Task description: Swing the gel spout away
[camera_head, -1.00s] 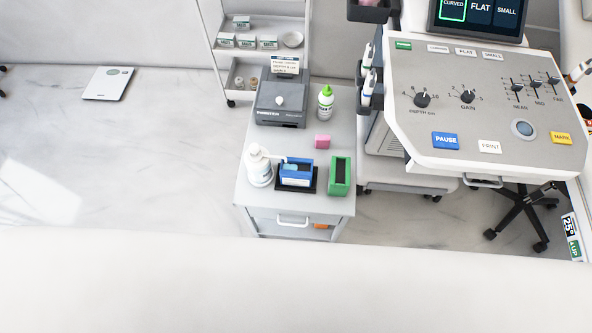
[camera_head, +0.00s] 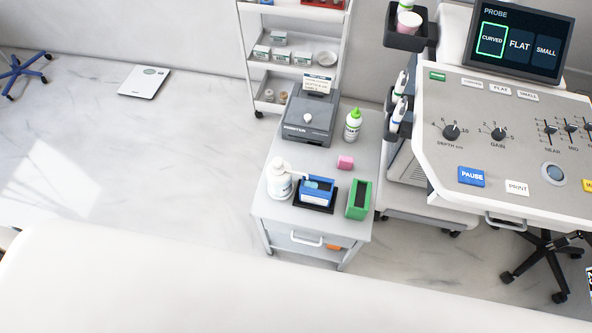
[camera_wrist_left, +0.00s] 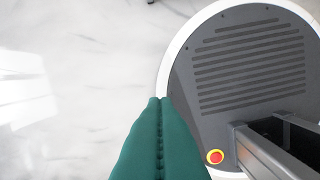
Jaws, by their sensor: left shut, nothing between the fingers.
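A white pump bottle (camera_head: 279,180) stands upright on the left of the cart top (camera_head: 330,162). Its spout (camera_head: 297,174) points right, toward and over the left edge of a blue box (camera_head: 317,190) in a black tray (camera_head: 314,208). A second bottle (camera_head: 353,126), white with a green cap, stands at the back right of the cart. My left gripper (camera_wrist_left: 161,101) shows in the wrist view as two green fingers pressed together, shut and empty, above the floor and away from the cart. Neither gripper shows in the head view.
The ultrasound console (camera_head: 505,135) stands close on the right. A white couch-like surface (camera_head: 130,285) crosses the front. The floor (camera_head: 160,140) to the left is mostly clear.

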